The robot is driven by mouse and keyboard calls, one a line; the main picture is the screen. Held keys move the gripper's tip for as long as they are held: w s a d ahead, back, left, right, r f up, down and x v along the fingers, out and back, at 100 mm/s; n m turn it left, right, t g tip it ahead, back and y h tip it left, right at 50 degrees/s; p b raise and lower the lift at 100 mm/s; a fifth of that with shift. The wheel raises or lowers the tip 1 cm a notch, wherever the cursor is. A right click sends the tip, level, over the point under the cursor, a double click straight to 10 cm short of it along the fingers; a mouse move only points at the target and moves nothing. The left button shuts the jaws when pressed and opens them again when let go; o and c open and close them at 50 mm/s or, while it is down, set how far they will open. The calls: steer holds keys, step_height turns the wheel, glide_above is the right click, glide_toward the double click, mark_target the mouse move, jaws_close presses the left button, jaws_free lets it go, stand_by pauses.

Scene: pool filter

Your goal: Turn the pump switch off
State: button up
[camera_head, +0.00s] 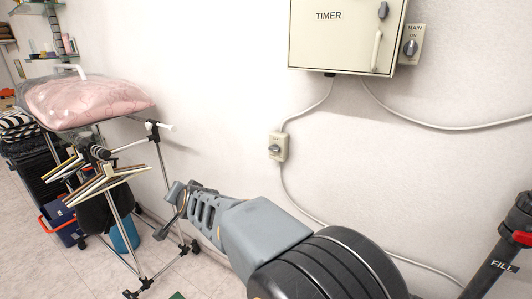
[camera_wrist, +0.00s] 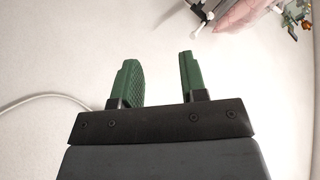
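A small cream switch box (camera_head: 278,147) with a grey rotary knob is on the white wall, below the timer box. Its lettering is too small to read, so I cannot tell for sure that it is the pump switch. A second switch (camera_head: 411,46), marked MAIN, has a grey knob and sits right of the timer box. My gripper (camera_wrist: 160,78) shows in the wrist view with two green fingers held apart and nothing between them. Neither switch is visible in the wrist view. I cannot make out the fingers in the head view.
The cream TIMER box (camera_head: 335,42) hangs at the top, with cables running along the wall. A cart with a pink plastic-wrapped bundle (camera_head: 85,100) stands at left. A dark FILL pipe (camera_head: 497,255) with a red handle stands at right. The wall between is mostly bare.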

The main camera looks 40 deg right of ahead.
steer(key=w+d+r+m+t+h, duration=0.1)
steer(key=w+d+m+h, duration=0.25)
steer(key=d+m, duration=0.2)
steer(key=m+g+h, duration=0.9)
steer(key=m+h, duration=0.3)
steer(key=m, duration=0.4)
glide_toward(273, 150)
steer(key=shift+m, duration=0.25)
steer(key=p+x, duration=0.3)
steer(key=x, duration=0.4)
steer(key=shift+w+d, duration=0.1)
steer(key=shift+d, duration=0.25)
steer(key=shift+x, duration=0.75)
steer(key=shift+c, duration=0.3)
jaws_close()
